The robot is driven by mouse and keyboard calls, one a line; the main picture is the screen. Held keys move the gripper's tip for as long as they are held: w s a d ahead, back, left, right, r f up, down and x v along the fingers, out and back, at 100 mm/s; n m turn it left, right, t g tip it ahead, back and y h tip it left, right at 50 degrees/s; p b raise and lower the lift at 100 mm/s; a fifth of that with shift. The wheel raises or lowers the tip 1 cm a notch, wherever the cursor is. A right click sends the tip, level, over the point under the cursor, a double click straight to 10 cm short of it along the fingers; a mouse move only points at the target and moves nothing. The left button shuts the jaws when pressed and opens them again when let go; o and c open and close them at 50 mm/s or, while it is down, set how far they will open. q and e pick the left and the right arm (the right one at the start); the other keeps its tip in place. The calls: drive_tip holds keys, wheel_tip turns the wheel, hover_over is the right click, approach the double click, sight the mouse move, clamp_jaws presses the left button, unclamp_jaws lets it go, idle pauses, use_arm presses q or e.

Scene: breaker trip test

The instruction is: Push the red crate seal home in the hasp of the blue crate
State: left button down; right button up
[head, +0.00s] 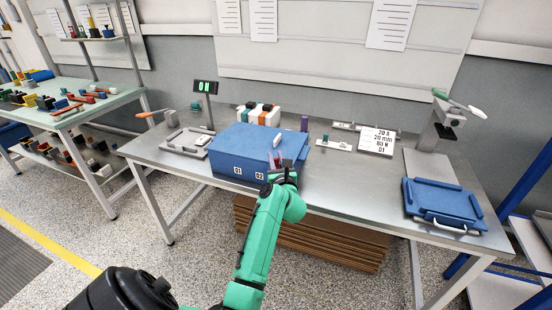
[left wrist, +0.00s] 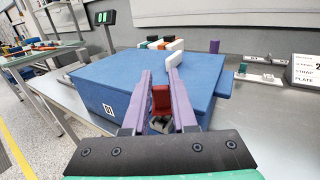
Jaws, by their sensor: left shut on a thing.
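The blue crate (head: 237,146) stands closed on the metal table, with labels 01 and 02 on its front; it also shows in the left wrist view (left wrist: 110,82). My left gripper (head: 277,160) is at the crate's front edge, right of label 02. In the left wrist view its two purple fingers (left wrist: 165,90) are shut on the red crate seal (left wrist: 161,98), which stands between them. A grey metal part, seemingly the hasp (left wrist: 160,125), shows just below the seal. How deep the seal sits in it cannot be told. My right gripper is not in view.
A white block (left wrist: 173,60) lies on the lid beyond the fingers. Behind the crate are white, orange and dark blocks (head: 258,115) and a purple cylinder (head: 304,123). A sign (head: 377,141) and a blue tray (head: 441,201) stand to the right. Bare tabletop lies between crate and tray.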

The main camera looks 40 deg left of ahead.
use_arm(q)
drive_tip(key=shift+f+b, duration=0.55)
drive_tip(key=shift+f, duration=0.25)
drive_tip(key=c, duration=0.6)
unclamp_jaws()
drive_tip(key=shift+c, duration=0.2)
drive_tip(key=shift+d, duration=0.1)
